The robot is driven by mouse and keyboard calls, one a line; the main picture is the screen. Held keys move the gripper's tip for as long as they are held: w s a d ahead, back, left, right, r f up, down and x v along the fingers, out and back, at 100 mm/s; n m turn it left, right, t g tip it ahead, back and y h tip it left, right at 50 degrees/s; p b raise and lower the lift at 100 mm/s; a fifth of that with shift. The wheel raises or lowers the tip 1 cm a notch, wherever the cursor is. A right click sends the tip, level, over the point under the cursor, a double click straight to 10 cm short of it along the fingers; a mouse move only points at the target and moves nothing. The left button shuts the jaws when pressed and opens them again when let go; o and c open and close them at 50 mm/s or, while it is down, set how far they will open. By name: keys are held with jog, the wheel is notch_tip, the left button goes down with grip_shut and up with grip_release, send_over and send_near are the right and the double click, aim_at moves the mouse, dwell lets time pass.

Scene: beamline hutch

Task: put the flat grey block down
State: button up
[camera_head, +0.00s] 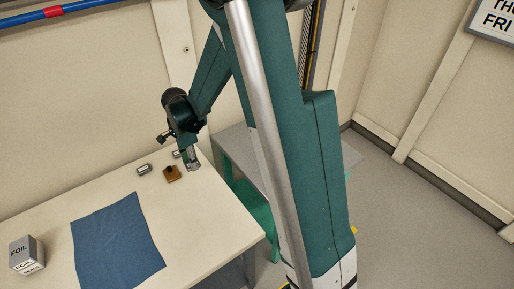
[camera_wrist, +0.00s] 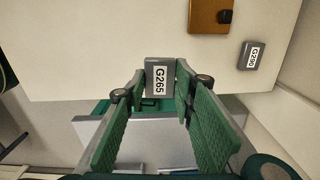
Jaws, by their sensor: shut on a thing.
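A flat grey block (camera_wrist: 149,78) with a white label reading G265 sits between the fingertips of my gripper (camera_wrist: 158,88) in the wrist view. The green fingers are shut on its sides. In the head view my gripper (camera_head: 191,161) points down near the far right edge of the cream table (camera_head: 195,222). The block is small there, at the fingertips. In the wrist view it overlaps the table's edge. I cannot tell whether its underside touches the table.
A brown block (camera_head: 172,174) with a dark knob stands close to my gripper. A second labelled grey block (camera_head: 144,169) lies left of it. A blue cloth (camera_head: 115,240) and a foil box (camera_head: 27,255) are nearer. Bare tabletop lies between cloth and right edge.

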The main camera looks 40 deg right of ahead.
jog(key=w+d+f+b, duration=0.1)
jog(key=w+d+f, duration=0.1)
jog(key=w+d, duration=1)
jog(key=b, duration=0.1)
send_over(235, 140)
notch_tip(235, 140, down, 4)
jog(key=shift+r+n, duration=0.15)
jog(key=shift+n, duration=0.25)
jog(key=shift+f+b, duration=0.4)
jog(key=shift+f, duration=2.75)
jog(key=shift+f, duration=1.85)
jog(key=shift+f+b, duration=0.1)
jog(key=shift+b, duration=0.25)
jog(key=o, duration=0.5)
jog(key=shift+f, duration=0.1)
jog(key=o, duration=0.4)
